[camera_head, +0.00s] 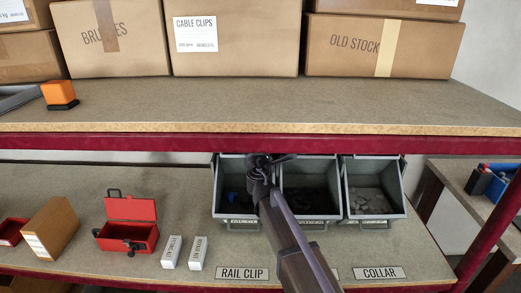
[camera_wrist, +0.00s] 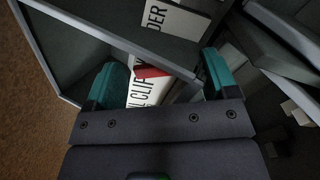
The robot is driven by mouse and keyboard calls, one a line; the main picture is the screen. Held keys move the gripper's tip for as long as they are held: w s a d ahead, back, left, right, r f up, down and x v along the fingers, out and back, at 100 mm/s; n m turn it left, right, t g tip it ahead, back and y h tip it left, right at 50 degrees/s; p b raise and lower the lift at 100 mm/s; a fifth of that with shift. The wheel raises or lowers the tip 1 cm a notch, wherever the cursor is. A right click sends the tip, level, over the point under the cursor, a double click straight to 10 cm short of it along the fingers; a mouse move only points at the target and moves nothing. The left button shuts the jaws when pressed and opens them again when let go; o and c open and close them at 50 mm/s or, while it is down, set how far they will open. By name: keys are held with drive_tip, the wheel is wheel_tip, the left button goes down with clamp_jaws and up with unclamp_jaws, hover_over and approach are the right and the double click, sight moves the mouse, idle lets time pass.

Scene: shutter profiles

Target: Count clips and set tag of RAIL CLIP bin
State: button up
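A shelf label reading RAIL CLIP (camera_head: 243,273) lies on the lower shelf's front edge, below the left grey bin (camera_head: 237,223). That bin holds dark, partly blue contents too dim to count. My gripper (camera_head: 262,160) is at the upper right of this bin, near the middle bin; its fingers are hard to make out there. In the wrist view my gripper (camera_wrist: 162,64) has its two teal fingers wide apart. Beyond and between them is a white tag (camera_wrist: 145,92), partly reading "L CLIP", with a red strip (camera_wrist: 151,71) across it. A white plate (camera_wrist: 176,18) ending in "DER" shows above.
The middle bin (camera_head: 308,180) looks dark inside; the right bin (camera_head: 370,208) holds grey pieces above a COLLAR label (camera_head: 379,273). The upper shelf's red beam (camera_head: 150,143) runs just above the bins. A red box (camera_head: 128,237) and white cartons (camera_head: 184,252) stand left.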

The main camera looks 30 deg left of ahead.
drive_tip(key=shift+o, duration=0.2)
drive_tip(key=v, duration=1)
drive_tip(key=shift+s+d, duration=0.2)
drive_tip(key=shift+s, duration=0.1)
drive_tip(key=d+f+m+g+h, duration=0.4)
drive_tip(key=d+m, duration=0.3)
drive_tip(key=d, duration=0.4)
drive_tip(key=d+f+m+g+h, duration=0.1)
drive_tip(key=d+f+m+h, duration=0.35)
drive_tip(key=d+m, duration=0.4)
drive_tip(key=d+f+m+g+h, duration=0.35)
drive_tip(key=d+f+m, duration=0.2)
drive_tip(key=d, duration=0.65)
drive_tip(key=s+d+f+m+g+y, duration=0.1)
drive_tip(key=s+d+m+g, duration=0.2)
drive_tip(key=d, duration=1)
drive_tip(key=s+d+f+m+g+y, duration=0.1)
drive_tip(key=s+d+m, duration=0.4)
drive_tip(key=d, duration=0.7)
drive_tip(key=shift+s+d+f+m+g, duration=0.3)
drive_tip(key=shift+f+m+g, duration=0.35)
drive_tip(key=shift+g, duration=0.6)
